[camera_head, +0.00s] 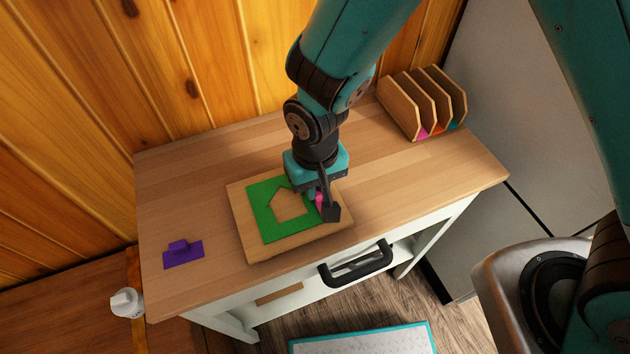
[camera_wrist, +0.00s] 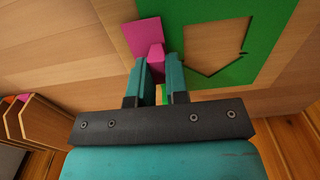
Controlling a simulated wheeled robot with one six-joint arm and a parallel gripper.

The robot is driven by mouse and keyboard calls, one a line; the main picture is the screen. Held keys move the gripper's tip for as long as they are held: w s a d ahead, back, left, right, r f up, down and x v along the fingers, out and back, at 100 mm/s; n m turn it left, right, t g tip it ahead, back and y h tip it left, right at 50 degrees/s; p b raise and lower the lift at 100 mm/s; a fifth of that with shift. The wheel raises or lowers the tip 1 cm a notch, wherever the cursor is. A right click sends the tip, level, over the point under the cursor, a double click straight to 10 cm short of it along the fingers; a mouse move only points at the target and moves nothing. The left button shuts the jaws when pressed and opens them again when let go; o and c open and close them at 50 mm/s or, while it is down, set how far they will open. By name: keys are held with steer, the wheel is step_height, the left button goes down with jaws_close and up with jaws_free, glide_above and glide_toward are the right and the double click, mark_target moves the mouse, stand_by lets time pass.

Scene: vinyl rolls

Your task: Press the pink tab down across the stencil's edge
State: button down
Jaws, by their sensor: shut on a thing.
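The green stencil (camera_head: 259,217) is a flat sheet with a house-shaped cut-out. It lies on a wooden board (camera_head: 243,238) on the table; its green border also shows in the wrist view (camera_wrist: 264,58). My gripper (camera_wrist: 158,75) is shut on the raised grip of the pink tab (camera_wrist: 147,35). The tab's flat part lies along the stencil's edge in the wrist view. I cannot tell whether it overlaps the green or touches the board. In the head view my gripper (camera_head: 318,196) points down at the stencil's right side and hides most of the pink tab (camera_head: 319,202).
A purple tab (camera_head: 183,253) lies at the table's front left. A wooden rack (camera_head: 425,100) with coloured pieces stands at the back right. A dark drawer handle (camera_head: 357,265) juts from the front. A wood-plank wall is behind. The tabletop between board and rack is clear.

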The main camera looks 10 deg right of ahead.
steer(key=shift+f, duration=0.2)
stand_by(0.3)
steer(key=c, duration=0.6)
jaws_free()
steer(key=shift+o, duration=0.2)
steer(key=shift+r, duration=0.1)
steer(key=shift+r+p, duration=2.8)
steer(key=shift+r, duration=0.65)
